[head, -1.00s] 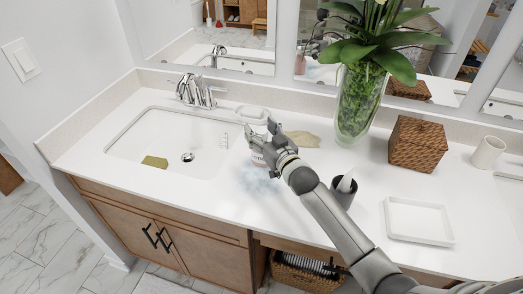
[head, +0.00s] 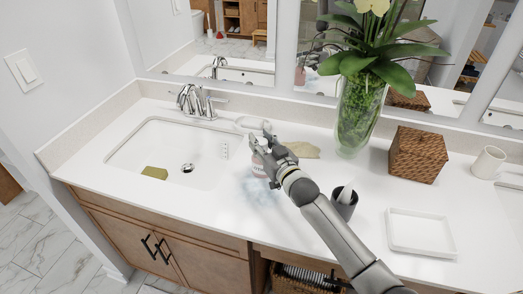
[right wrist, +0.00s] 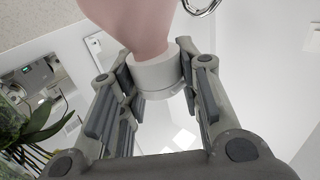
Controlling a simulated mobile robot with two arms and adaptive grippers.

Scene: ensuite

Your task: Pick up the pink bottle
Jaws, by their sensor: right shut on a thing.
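I cannot tell from the head view whether the bottle's base is clear of the counter. My left gripper is not in view.
The sink (head: 165,150), with a yellow-green sponge (head: 154,173), lies to the left. A glass vase (head: 356,120) with a plant, a woven box (head: 418,154), a dark cup (head: 344,198) and a white tray (head: 420,232) stand to the right. A tan cloth (head: 302,149) lies behind the gripper.

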